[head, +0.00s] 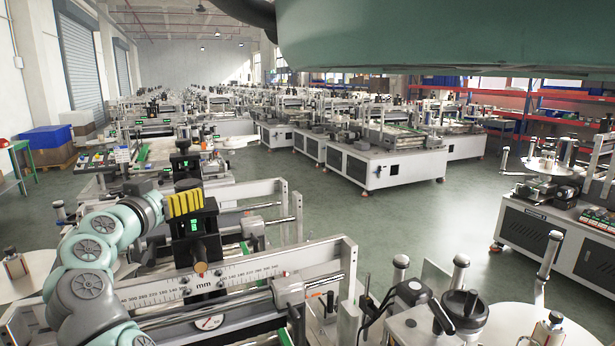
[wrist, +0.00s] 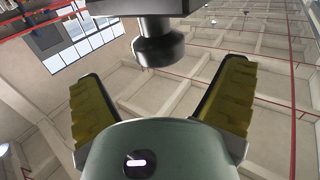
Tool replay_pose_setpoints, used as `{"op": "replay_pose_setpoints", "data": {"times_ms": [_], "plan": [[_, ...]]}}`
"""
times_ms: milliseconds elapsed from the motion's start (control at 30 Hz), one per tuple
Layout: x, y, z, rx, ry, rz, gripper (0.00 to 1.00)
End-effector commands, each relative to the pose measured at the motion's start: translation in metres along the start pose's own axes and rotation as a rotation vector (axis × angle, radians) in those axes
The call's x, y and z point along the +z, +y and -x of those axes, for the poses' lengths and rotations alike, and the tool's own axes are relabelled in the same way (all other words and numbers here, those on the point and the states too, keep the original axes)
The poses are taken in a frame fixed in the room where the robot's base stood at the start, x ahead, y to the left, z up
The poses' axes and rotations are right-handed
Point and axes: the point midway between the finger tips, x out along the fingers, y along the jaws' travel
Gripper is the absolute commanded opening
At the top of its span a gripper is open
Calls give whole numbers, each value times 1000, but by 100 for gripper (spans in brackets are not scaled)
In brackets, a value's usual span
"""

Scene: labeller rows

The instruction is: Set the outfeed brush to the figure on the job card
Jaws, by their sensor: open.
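My gripper (head: 185,204) shows its yellow ridged fingers beside the upper part of a black block with a small green-lit display (head: 194,225). Its figures are too small to read. The block stands at a white mm scale rail (head: 245,274), with a bronze-coloured knob (head: 200,267) at its lower front. In the wrist view my gripper (wrist: 162,80) is open, its two yellow pads wide apart and nothing between them. A dark round knob (wrist: 158,45) under a black body is ahead of the fingers, apart from them. I cannot make out the job card or tell which part is the outfeed brush.
A red-marked dial (head: 209,322) sits below the scale. A black knob (head: 465,305) and upright rollers stand at the right front. More labellers (head: 385,165) fill the hall. The green floor aisle (head: 330,215) is clear.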

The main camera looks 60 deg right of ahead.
Motion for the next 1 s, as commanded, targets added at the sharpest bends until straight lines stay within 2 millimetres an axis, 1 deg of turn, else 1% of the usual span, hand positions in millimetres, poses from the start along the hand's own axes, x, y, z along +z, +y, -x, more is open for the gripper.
{"op": "replay_pose_setpoints", "data": {"times_ms": [33, 300, 500, 700, 1000], "plan": [[-4, 2, -6, 7, -1, 0, 95], [-3, 2, -32, 6, -1, 2, 95], [-3, 1, -46, 4, 2, 0, 95], [-2, 1, -52, 3, 3, -1, 95], [-1, 0, -52, 1, 2, 0, 95]]}}
